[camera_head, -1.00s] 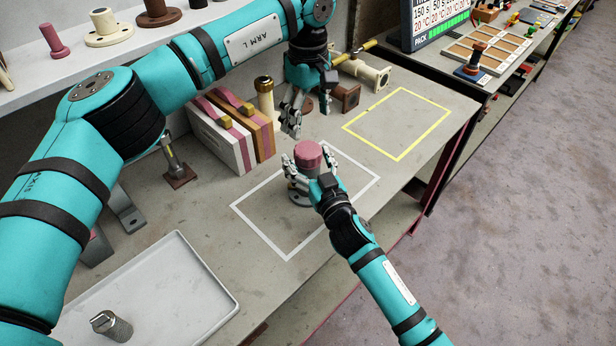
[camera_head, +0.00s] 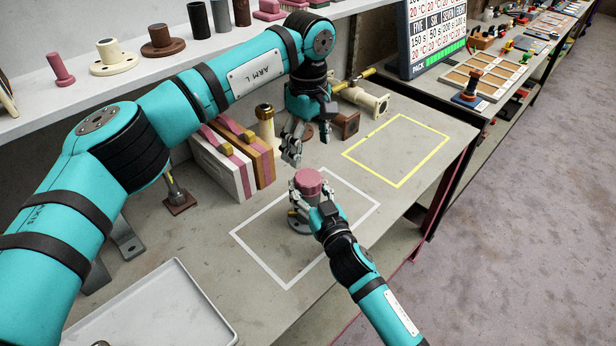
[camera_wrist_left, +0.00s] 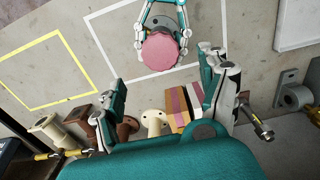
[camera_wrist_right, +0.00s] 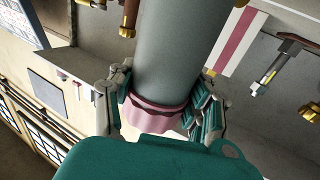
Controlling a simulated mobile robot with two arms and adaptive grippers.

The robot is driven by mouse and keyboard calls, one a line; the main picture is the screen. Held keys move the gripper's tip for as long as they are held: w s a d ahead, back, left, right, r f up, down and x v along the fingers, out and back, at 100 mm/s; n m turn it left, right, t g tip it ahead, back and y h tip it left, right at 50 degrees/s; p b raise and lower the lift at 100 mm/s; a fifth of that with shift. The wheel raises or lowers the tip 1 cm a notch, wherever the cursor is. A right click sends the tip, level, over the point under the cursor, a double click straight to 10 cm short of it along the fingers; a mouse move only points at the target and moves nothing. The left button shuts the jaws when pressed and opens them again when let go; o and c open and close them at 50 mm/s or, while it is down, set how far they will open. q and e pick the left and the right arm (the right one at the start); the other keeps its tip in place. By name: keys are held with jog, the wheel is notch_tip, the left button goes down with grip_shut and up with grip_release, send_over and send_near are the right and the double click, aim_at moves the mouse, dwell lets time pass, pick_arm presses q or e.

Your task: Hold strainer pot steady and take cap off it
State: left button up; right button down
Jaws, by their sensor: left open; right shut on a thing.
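The strainer pot (camera_head: 298,224) is a grey cylinder on a flanged base, standing upright inside the white outlined rectangle. Its pink cap (camera_head: 308,178) sits on top and also shows in the left wrist view (camera_wrist_left: 160,52). My right gripper (camera_head: 314,198) is shut around the pot near its top. The right wrist view shows the fingers either side of the grey body (camera_wrist_right: 178,50), close to the pink cap (camera_wrist_right: 155,116). My left gripper (camera_head: 291,150) is open and empty, behind and above the cap, clear of it, with fingers pointing down.
White and brown blocks with pink stripes (camera_head: 235,165) and a brass-topped post (camera_head: 265,125) stand left of my left gripper. A flanged pipe (camera_head: 362,98) lies behind it. The yellow outlined area (camera_head: 400,150) is bare. A pale tray (camera_head: 165,310) lies front left.

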aim_at(308, 177)
pick_arm(q)
jog(key=shift+f, duration=3.95)
